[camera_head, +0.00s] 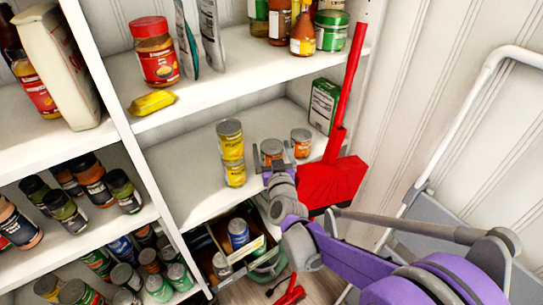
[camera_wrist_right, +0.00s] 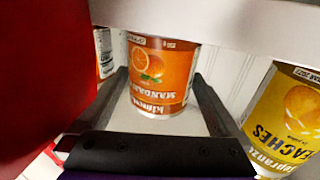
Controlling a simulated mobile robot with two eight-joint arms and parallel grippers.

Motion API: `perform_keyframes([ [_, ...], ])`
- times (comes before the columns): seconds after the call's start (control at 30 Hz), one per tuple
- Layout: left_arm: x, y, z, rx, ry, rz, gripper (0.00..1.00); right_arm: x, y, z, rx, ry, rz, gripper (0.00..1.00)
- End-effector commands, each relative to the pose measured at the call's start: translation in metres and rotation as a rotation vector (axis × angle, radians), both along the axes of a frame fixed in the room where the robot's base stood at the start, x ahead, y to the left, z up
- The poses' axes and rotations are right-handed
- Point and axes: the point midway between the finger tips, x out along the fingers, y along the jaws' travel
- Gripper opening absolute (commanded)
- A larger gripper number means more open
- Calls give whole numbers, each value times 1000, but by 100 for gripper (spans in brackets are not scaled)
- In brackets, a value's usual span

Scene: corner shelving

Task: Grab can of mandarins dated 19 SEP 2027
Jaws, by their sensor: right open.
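An orange can labelled mandarin (camera_wrist_right: 160,75) stands upright on the middle shelf, its lettering upside down in the wrist view. Its small date print is unreadable. It also shows in the head view (camera_head: 271,148), partly behind my right gripper (camera_head: 278,160). That gripper is open, its fingertips either side of the can, with no clear contact. A second, similar orange can (camera_head: 301,141) stands to the right; in the wrist view a partly hidden orange-and-white can (camera_wrist_right: 103,52) shows at left. Its date is not visible. My left gripper is not in view.
Yellow peach cans (camera_head: 231,150) are stacked to the left, close beside my gripper in the wrist view (camera_wrist_right: 288,118). A red long-handled dustpan (camera_head: 330,180) stands close on the right. A green-and-white box (camera_head: 322,105) is behind. The upper shelf edge (camera_head: 250,90) is overhead.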

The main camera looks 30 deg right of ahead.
Motion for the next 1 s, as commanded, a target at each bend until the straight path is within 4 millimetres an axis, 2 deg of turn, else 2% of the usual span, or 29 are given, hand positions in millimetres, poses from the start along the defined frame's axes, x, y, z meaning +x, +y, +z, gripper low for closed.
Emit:
perform_keyframes([
  [0.17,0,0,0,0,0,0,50,0,0,0,0,0,0,98],
  [0.67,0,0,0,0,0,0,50,-1,0,0,0,0,0,8],
  [0.87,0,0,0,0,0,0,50,-1,0,1,0,0,0,7],
  [1.0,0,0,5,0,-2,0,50,-1,0,11,0,-1,0,7],
])
